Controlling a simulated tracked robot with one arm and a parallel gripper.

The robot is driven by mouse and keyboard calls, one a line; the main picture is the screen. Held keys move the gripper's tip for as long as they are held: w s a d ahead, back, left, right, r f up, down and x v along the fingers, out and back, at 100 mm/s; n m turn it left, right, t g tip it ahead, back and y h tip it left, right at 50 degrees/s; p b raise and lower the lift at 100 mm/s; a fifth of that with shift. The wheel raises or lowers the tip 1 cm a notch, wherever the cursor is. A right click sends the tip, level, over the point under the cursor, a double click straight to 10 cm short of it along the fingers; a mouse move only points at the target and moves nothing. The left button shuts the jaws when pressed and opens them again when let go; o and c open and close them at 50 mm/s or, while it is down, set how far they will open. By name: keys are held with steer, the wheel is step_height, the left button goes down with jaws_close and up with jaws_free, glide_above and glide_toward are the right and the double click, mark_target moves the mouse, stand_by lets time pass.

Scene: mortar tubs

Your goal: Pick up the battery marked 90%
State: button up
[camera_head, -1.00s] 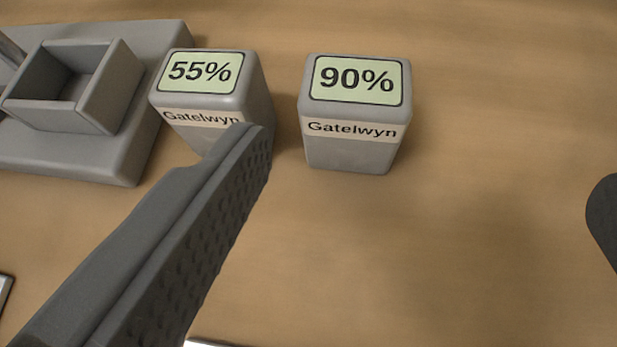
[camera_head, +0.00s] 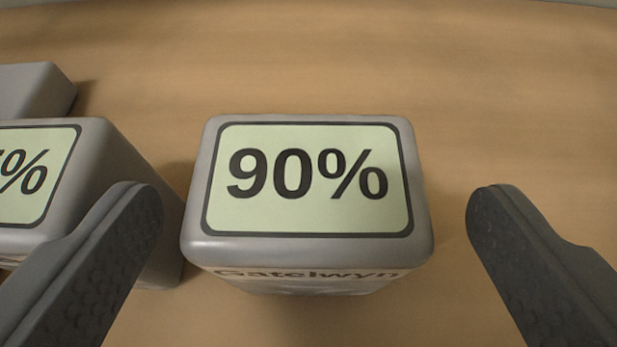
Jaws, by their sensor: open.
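The battery marked 90% (camera_head: 308,215) is a grey block with a pale green label on top and the word Gatelwyn on its front side. It stands upright on the wooden surface in the middle of the view. My gripper (camera_head: 312,215) is open, with one dark finger on each side of this battery and a gap on both sides. The left finger is close to the neighbouring battery (camera_head: 90,160) and partly covers it. Only the end of that battery's label, with a percent sign, shows. The lower part of the 90% battery is hidden below its top.
A grey block-like edge (camera_head: 35,90) shows at the far left behind the neighbouring battery. The wooden surface (camera_head: 520,100) is clear behind and to the right of the 90% battery. The gap between the two batteries is narrow.

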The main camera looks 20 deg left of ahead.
mark_target(311, 159)
steer(key=shift+x, duration=2.55)
steer(key=shift+a+r, duration=0.1)
steer(key=shift+r, duration=0.05)
steer(key=c, duration=1.4)
